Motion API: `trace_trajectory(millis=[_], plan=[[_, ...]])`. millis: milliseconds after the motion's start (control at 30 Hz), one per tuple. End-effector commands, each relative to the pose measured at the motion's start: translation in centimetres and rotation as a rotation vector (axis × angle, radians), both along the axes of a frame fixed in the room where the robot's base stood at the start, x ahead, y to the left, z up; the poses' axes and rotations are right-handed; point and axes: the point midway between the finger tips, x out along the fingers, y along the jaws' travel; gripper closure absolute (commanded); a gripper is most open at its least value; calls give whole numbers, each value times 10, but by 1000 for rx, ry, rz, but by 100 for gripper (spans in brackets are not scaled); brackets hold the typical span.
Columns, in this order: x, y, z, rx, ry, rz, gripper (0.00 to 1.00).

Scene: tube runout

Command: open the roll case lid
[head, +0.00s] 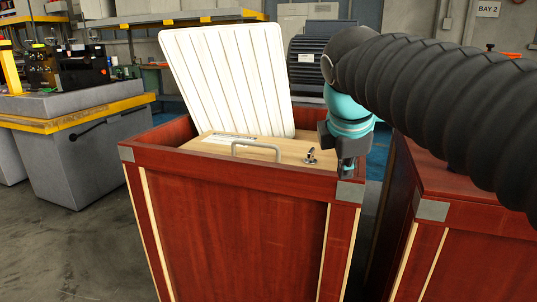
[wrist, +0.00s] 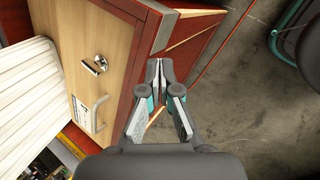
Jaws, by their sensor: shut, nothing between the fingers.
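A light wooden panel with a grey bar handle (head: 257,147) and a small metal latch (head: 311,156) lies inside the top of a red wooden case (head: 240,225). I cannot tell for sure whether this panel is the lid. It lies flat, below the case rim. In the wrist view the latch (wrist: 97,63) and handle (wrist: 92,114) show on the panel (wrist: 103,35), left of my fingers. My gripper (head: 347,170) points down at the case's front right corner. My gripper (wrist: 161,70) is shut and empty, apart from the latch and handle.
A white ribbed panel (head: 228,80) stands tilted behind the wooden panel. A second red case (head: 470,190) stands to the right, across a narrow gap. A grey bench with a yellow edge (head: 75,118) is at left. Bare floor lies at front left.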

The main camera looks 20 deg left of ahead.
Motion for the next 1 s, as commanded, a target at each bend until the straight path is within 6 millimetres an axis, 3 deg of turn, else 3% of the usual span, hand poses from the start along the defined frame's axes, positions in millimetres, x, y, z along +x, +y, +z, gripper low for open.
trace_trajectory(millis=[33, 200, 400, 500, 667, 1000], plan=[[13, 27, 6, -74, -4, 126, 100], [38, 103, 32, -341, -24, 534, 100], [44, 169, 47, -567, -43, 857, 100], [44, 186, 50, -629, -47, 940, 100], [46, 194, 47, -665, -48, 986, 100], [77, 190, 5, -664, -46, 984, 100]])
